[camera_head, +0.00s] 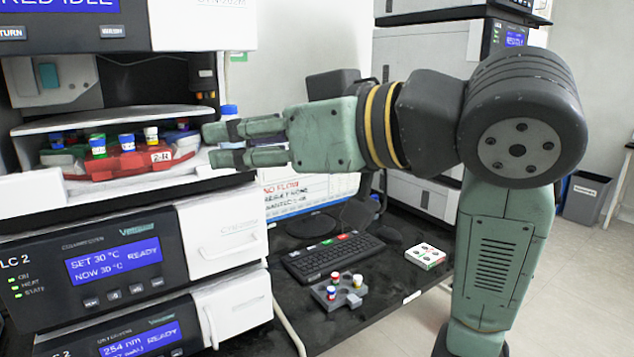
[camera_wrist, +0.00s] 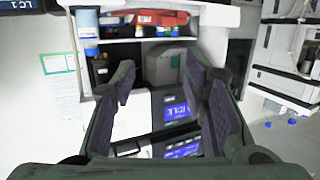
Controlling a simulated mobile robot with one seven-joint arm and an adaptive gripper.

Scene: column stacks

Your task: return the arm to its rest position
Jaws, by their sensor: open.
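My gripper (camera_head: 222,145) is open, with its two green fingers pointing left toward the open autosampler bay of the instrument stack at the left. No object shows between the fingers. In the wrist view my gripper (camera_wrist: 165,100) also shows its fingers spread apart, with the instrument fronts behind them. My arm reaches in from the right at about the height of the bay. The fingertips are close to the bay's right edge; I cannot tell whether they are clear of it.
A red rack (camera_head: 128,160) with several capped vials sits in the bay. A blue-capped bottle (camera_head: 229,113) stands behind my fingers. Below are a keyboard (camera_head: 333,256), a small grey vial holder (camera_head: 338,293) and a white box (camera_head: 425,255) on the black bench. A bin (camera_head: 586,197) stands right.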

